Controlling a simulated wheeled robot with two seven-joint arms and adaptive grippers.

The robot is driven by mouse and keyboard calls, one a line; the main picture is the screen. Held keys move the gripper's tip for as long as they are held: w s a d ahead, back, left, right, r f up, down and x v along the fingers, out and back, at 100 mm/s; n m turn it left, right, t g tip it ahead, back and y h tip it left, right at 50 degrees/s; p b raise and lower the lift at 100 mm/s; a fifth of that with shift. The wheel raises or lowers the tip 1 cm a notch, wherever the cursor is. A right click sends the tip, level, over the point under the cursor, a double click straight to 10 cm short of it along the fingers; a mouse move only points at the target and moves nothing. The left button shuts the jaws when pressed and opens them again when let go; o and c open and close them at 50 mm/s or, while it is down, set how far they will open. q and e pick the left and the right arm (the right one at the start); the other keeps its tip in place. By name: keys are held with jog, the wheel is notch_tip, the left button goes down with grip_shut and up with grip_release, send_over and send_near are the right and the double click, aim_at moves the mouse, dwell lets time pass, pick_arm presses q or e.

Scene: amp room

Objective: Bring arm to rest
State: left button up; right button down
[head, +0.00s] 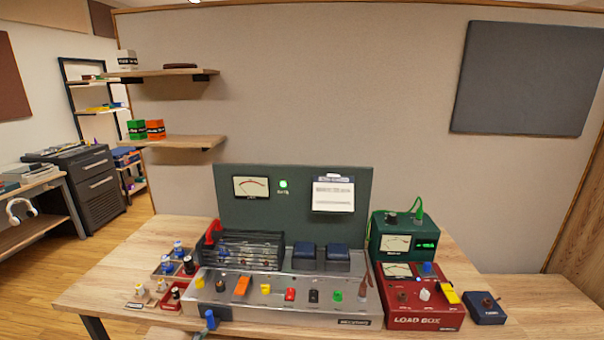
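Neither of my grippers shows in the head view, and no arm of mine can be made out clearly. On the wooden bench (110,292) stands an amplifier test unit with a dark green back panel (228,215). The panel carries a meter, a lit green lamp and a clipboard (333,193). Its silver front panel (270,312) has a row of coloured knobs and switches. A red lever (212,231) stands at its left side. Nothing of mine touches any of these.
A red load box (425,318) and a green meter box (390,246) stand right of the unit, with a small blue box (484,308) beside them. Small trays (168,265) with tubes sit at the left. Wall shelves (175,142) hang above. The bench's left front corner is clear.

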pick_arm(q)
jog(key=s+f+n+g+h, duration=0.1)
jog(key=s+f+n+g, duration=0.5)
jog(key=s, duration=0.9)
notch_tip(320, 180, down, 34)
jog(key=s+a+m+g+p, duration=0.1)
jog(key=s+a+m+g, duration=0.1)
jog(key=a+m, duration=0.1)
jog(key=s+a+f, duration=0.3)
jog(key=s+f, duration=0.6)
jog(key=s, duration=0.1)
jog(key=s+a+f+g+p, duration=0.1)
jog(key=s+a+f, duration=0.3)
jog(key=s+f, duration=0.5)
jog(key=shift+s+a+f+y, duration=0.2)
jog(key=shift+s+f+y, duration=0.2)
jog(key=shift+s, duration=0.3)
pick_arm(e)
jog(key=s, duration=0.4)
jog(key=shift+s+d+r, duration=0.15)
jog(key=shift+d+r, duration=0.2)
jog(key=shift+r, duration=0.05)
